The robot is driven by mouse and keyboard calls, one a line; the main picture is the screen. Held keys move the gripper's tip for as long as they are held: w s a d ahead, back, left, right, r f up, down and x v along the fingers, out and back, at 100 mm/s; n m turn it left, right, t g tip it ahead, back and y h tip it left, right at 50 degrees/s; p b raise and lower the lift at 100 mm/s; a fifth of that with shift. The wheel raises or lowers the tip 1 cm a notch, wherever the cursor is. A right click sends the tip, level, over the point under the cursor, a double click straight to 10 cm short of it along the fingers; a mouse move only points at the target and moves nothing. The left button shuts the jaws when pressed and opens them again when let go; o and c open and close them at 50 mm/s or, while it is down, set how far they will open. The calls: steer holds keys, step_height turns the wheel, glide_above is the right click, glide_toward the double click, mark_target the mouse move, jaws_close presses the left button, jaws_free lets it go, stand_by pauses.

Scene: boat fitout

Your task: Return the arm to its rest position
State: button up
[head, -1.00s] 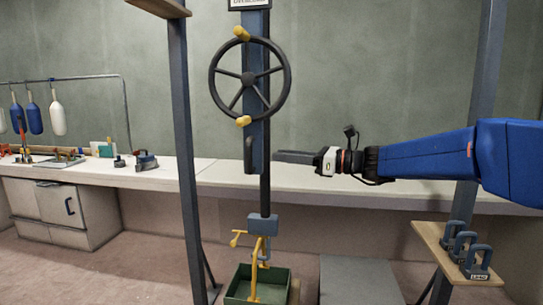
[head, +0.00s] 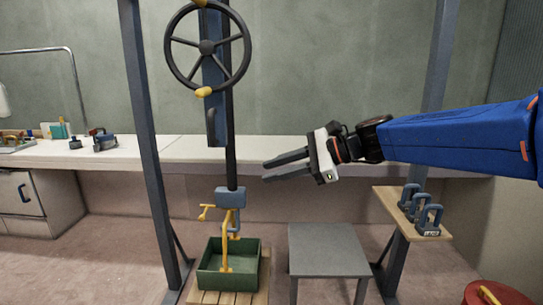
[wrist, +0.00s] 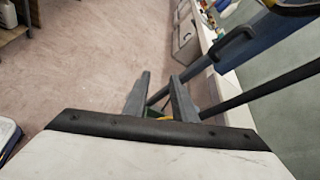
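My gripper (head: 287,166) is in the middle of the head view, at the end of my blue arm. Its two dark fingers point left, stand apart and have nothing between them. They are to the right of the dark post of the handwheel rig and clear of it. The fingers also show in the wrist view (wrist: 160,95), with a gap between them.
A grey table (head: 328,250) is below my gripper. A wooden shelf (head: 388,204) with several padlocks is at right. A white bench (head: 270,150) runs behind.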

steer(key=s+d+f+n+h, duration=0.6)
steer(key=s+d+f, duration=0.4)
steer(key=s+d, duration=0.2)
steer(key=s+d+f+n+t+h, duration=0.1)
steer(key=s+d+f+n+h, duration=0.6)
steer(key=s+d+f, duration=0.4)
steer(key=s+d+n, duration=0.1)
steer(key=s+d, duration=0.1)
steer(key=d, duration=0.3)
steer(key=shift+d+f+n+t, duration=0.2)
steer(key=shift+n+t, duration=0.1)
steer(key=shift+s, duration=0.1)
